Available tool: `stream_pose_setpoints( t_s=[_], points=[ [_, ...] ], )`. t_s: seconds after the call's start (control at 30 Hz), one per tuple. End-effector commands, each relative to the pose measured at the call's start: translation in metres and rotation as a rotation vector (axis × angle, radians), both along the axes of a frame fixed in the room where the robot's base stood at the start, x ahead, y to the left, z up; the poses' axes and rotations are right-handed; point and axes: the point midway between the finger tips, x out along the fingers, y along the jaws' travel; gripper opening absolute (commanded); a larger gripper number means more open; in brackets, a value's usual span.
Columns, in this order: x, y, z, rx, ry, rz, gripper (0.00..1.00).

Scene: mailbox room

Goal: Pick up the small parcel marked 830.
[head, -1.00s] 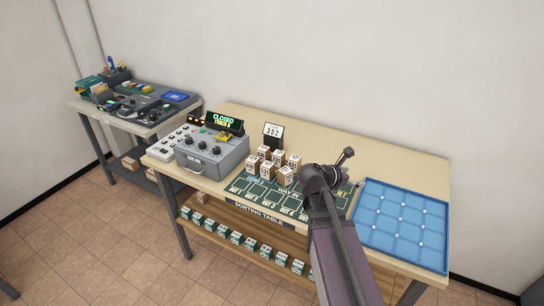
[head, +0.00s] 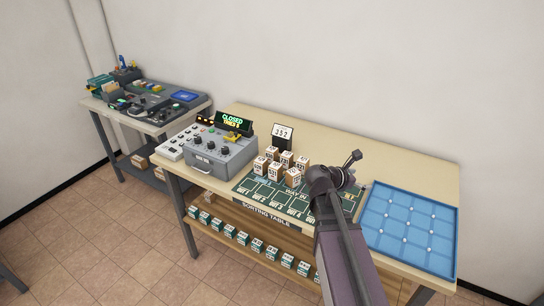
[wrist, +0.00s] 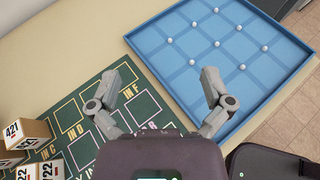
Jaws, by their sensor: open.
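Several small white-and-brown parcels (head: 281,167) stand in a cluster on the green sorting mat (head: 262,188). Their numbers are too small to read in the head view, so I cannot tell which is 830. In the wrist view, a parcel marked 421 (wrist: 14,132) and one ending in 22 (wrist: 52,169) show at the lower left, partly cut off by the frame. My gripper (wrist: 169,72) is open and empty, its fingers spread above the mat and the near edge of the blue tray. In the head view my gripper (head: 352,160) is right of the parcels.
The blue gridded tray (head: 375,237) with small white balls lies on the right of the table. A grey machine (head: 222,158) with a CLOSED display stands left of the parcels. A 352 sign (head: 283,133) stands behind them. More small boxes line the shelf below.

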Motion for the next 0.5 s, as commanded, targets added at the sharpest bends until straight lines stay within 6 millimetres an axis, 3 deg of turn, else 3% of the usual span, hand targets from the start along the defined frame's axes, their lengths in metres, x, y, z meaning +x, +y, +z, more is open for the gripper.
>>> stream_pose_setpoints(
  t_s=[0.27, 0.5],
  points=[
    [0.03, 0.023, -0.005, 0.1, -0.225, -0.05, 1.0],
    [0.065, 0.055, -0.01, 0.251, -0.512, -0.127, 1.0]
  ],
)
